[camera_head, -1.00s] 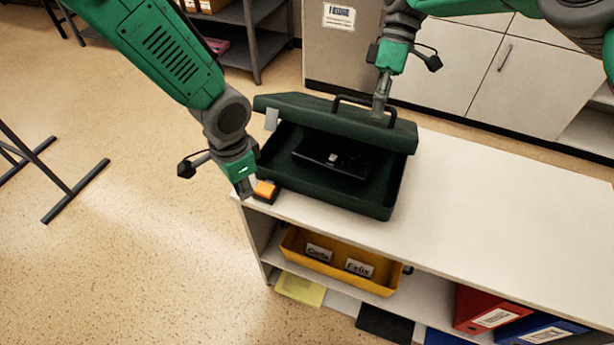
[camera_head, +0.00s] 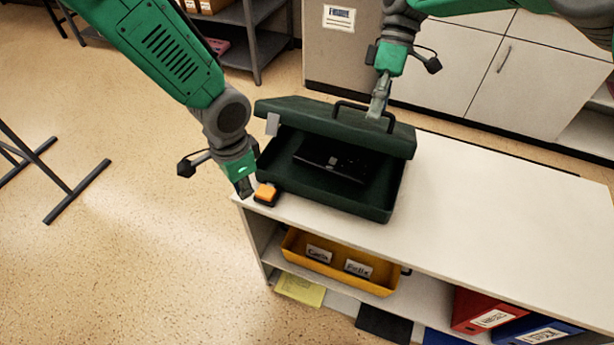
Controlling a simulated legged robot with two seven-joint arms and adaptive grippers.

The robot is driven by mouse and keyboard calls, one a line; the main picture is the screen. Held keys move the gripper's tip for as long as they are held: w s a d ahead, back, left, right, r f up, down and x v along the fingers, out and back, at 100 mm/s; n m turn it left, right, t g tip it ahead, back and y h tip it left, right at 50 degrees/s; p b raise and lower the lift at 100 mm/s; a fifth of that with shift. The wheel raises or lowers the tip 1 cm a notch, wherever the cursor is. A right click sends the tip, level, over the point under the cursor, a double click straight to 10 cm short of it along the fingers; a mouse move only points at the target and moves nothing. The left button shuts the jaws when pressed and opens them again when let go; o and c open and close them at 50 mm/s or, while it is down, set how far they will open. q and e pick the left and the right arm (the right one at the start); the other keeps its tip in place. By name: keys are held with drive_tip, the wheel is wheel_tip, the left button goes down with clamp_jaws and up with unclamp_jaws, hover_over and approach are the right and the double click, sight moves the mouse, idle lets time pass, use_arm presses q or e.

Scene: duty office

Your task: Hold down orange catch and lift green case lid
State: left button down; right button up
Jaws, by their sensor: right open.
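The green case (camera_head: 352,203) stands on the white shelf top. Its lid (camera_head: 320,121) is raised at an angle, and a dark object (camera_head: 330,163) lies inside. The lid's black handle (camera_head: 364,110) stands up on top. The orange catch (camera_head: 265,192) sits on a small black base at the case's front left. My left gripper (camera_head: 244,190) points down just left of the catch, seemingly apart from it; its fingers look close together. My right gripper (camera_head: 377,106) is at the lid handle, open, its tips over the lid; whether it touches the handle is unclear.
The white shelf top (camera_head: 500,215) is clear right of the case. A yellow tray (camera_head: 340,275) with name cards sits on the shelf below, with red and blue binders (camera_head: 485,308) to the right. White cabinets (camera_head: 510,80) stand behind.

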use_arm(q)
drive_tip(key=shift+r+p, duration=1.8)
drive_tip(key=shift+r, duration=0.25)
use_arm(e)
drive_tip(key=shift+s+a+r, duration=0.15)
drive_tip(key=shift+s+r, duration=0.2)
drive_tip(key=shift+r, duration=0.25)
drive_tip(key=shift+s+a+r, duration=0.15)
drive_tip(key=shift+s+r, duration=0.2)
drive_tip(key=shift+r, duration=0.3)
drive_tip(key=shift+s+a+r, duration=0.15)
drive_tip(key=shift+s+r, duration=0.2)
drive_tip(key=shift+r, duration=0.25)
use_arm(q)
wheel_tip(320, 180, up, 12)
use_arm(e)
drive_tip(key=v, duration=1.2)
drive_tip(key=shift+w, duration=0.25)
use_arm(q)
drive_tip(key=shift+f, duration=0.15)
use_arm(e)
drive_tip(key=shift+f, duration=0.15)
